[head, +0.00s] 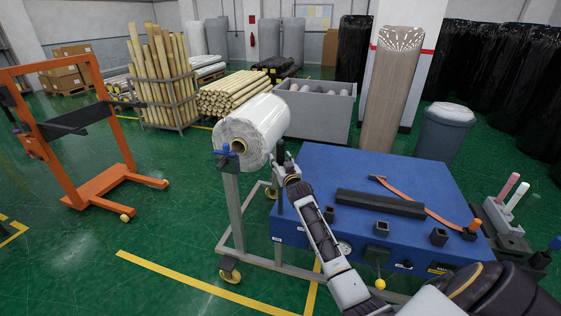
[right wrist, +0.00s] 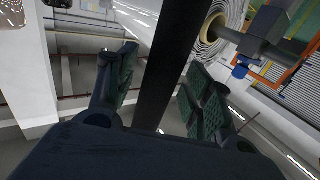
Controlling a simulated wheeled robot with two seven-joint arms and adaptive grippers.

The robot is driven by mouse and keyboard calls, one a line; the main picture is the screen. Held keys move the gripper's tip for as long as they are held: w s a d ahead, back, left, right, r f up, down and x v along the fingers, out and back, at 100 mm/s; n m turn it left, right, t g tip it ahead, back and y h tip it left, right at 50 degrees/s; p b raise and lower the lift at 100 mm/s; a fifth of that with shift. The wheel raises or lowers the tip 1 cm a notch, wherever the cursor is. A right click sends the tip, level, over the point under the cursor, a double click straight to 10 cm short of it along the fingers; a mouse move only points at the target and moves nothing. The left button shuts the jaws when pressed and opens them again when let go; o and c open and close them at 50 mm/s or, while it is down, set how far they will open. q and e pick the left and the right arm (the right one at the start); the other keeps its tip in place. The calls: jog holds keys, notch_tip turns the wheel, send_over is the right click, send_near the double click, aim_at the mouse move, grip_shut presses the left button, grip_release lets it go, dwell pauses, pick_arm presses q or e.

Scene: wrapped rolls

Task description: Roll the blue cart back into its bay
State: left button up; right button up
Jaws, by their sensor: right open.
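The blue unit (head: 350,180), the only large blue body in view and likely the cart, stands right of centre. A gauge, knobs and black blocks are on its front and top. My right gripper (head: 284,163) is at its far left corner, near a dark upright post (head: 279,197). In the right wrist view my right gripper (right wrist: 158,95) is open, and a dark bar (right wrist: 174,60) passes between or just beyond its fingers; contact cannot be told. My left gripper is not in view. The unit's underside is mostly hidden.
A wrapped roll (head: 252,125) lies on a grey wheeled stand (head: 237,210) close to the unit's left side. Yellow floor lines (head: 200,284) run in front. An orange lift frame (head: 112,130) stands left. A wrapped column (head: 391,95) and grey bin (head: 444,132) stand behind. Green floor is clear front left.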

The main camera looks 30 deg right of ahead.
jog(key=shift+w, duration=0.2)
grip_shut()
dwell(0.4)
